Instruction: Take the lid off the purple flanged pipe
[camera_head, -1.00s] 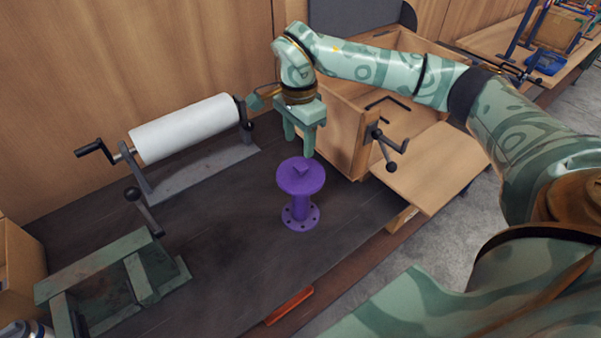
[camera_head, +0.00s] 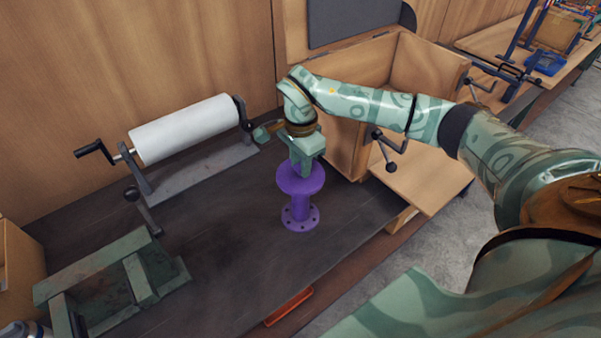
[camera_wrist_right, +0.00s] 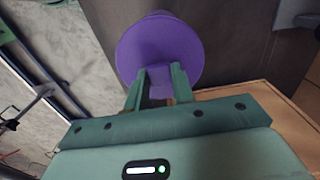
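The purple flanged pipe (camera_head: 299,211) stands upright on the dark tabletop, its base flange with bolt holes flat on the surface. Its round purple lid (camera_head: 289,182) sits on top, and I see no gap between lid and pipe. My right gripper (camera_head: 302,170) comes down from above onto the lid. In the right wrist view the lid (camera_wrist_right: 150,40) is beyond the fingertips (camera_wrist_right: 160,77), and its raised purple grip fills the space between the two fingers. The right gripper looks shut on this grip. My left gripper is not in view.
A white roll (camera_head: 185,127) on a crank stand is at the left. A green metal frame (camera_head: 110,275) is at front left. An open wooden box (camera_head: 375,95) stands behind my right arm. A red-orange bar (camera_head: 288,307) lies at the front edge. Tabletop around the pipe is clear.

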